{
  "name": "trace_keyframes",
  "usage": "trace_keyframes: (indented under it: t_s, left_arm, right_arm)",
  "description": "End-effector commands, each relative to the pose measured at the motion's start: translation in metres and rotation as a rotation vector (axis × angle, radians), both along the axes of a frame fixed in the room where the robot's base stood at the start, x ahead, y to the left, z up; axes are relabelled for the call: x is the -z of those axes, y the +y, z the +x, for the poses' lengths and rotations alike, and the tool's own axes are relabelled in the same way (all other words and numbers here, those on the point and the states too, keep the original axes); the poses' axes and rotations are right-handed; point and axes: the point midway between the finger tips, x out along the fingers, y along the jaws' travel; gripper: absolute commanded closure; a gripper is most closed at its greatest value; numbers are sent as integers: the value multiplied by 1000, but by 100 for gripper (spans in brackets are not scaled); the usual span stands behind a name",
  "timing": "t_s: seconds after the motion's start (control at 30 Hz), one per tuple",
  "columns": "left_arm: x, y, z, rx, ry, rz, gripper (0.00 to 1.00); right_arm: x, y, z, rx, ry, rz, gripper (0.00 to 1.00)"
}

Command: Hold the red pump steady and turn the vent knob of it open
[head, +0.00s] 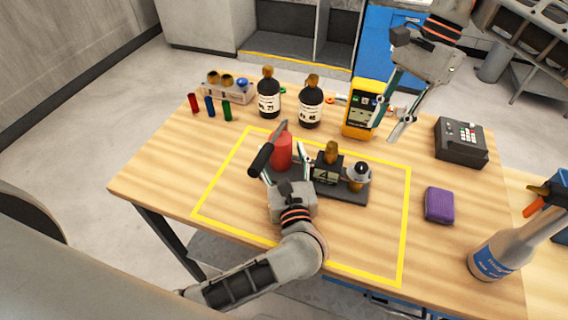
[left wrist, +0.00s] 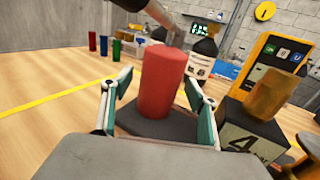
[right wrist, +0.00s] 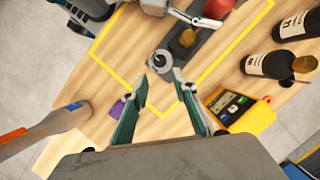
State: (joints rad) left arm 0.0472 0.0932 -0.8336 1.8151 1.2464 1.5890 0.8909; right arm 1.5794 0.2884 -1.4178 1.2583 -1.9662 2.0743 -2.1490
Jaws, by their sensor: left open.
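The red pump has an upright red cylinder (head: 282,152) with a black-handled lever (head: 262,158) on a dark base (head: 345,194). The base also carries a black block marked 4 (head: 327,172) with a brass top, and a round brass fitting with a silver, dark-centred knob (head: 361,171). My left gripper (head: 285,167) is open, its fingers on either side of the red cylinder; in the left wrist view (left wrist: 157,88) gaps show beside it. My right gripper (head: 384,130) is open and empty, above the table near the yellow meter. The right wrist view shows the knob (right wrist: 160,60) beyond its fingertips (right wrist: 160,88).
The yellow meter (head: 360,110) and two dark bottles (head: 311,103) (head: 268,96) stand behind the pump. A purple sponge (head: 439,205), a keypad device (head: 461,142) and a spray bottle (head: 497,254) are at the right. Yellow tape (head: 409,225) surrounds the pump; wood in front is clear.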

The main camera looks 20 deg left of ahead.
Motion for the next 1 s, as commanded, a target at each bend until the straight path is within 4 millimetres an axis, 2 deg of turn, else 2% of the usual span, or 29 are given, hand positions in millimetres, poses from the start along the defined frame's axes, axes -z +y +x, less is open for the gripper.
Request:
trace_keyframes:
  t_s: [0.37, 0.4, 0.6, 0.63, 0.7, 0.73, 1.0]
  left_arm:
    - [0, 4, 7, -1, 0, 1, 41]
    - [0, 4, 7, -1, 0, 1, 43]
    - [0, 4, 7, -1, 0, 1, 95]
    - [0, 4, 7, -1, 0, 1, 100]
    - [0, 4, 7, -1, 0, 1, 100]
    - [0, 4, 7, -1, 0, 1, 100]
    - [0, 4, 7, -1, 0, 1, 100]
  right_arm:
    - [0, 0, 0, 0, 0, 0, 72]
    - [0, 0, 0, 0, 0, 0, 72]
    - [0, 0, 0, 0, 0, 0, 72]
    - [0, 0, 0, 0, 0, 0, 72]
    - [0, 0, 0, 0, 0, 0, 70]
    - [0, 0, 0, 0, 0, 0, 62]
    - [0, 0, 0, 26, 4, -10, 62]
